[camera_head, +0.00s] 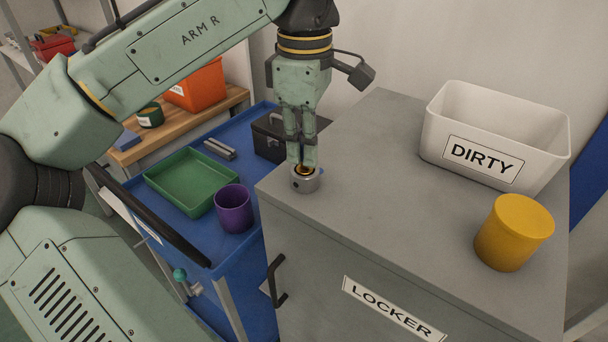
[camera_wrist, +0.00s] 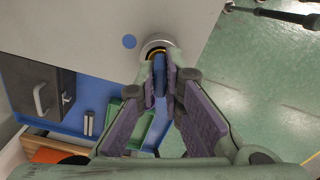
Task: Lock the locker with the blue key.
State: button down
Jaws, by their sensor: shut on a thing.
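The grey locker (camera_head: 315,240) carries a LOCKER label and a dark handle (camera_head: 278,283) on its front; its door looks closed. A round metal lock (camera_head: 305,184) with a yellow ring stands on the locker top near its left corner; it also shows in the wrist view (camera_wrist: 171,46). My gripper (camera_head: 302,166) points straight down over the lock, its fingertips right at the lock's opening. In the wrist view it is shut on the blue key (camera_wrist: 160,85), whose end meets the yellow ring. How deep the key sits is hidden.
A blue dot (camera_wrist: 129,41) marks the locker top beside the lock. A white DIRTY bin (camera_head: 490,130) and a yellow canister (camera_head: 514,235) stand on the right of the locker. A blue cart with a green tray (camera_head: 185,185), purple cup (camera_head: 233,210) and dark toolbox (camera_head: 268,140) adjoins the left.

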jog(key=shift+r, duration=2.3)
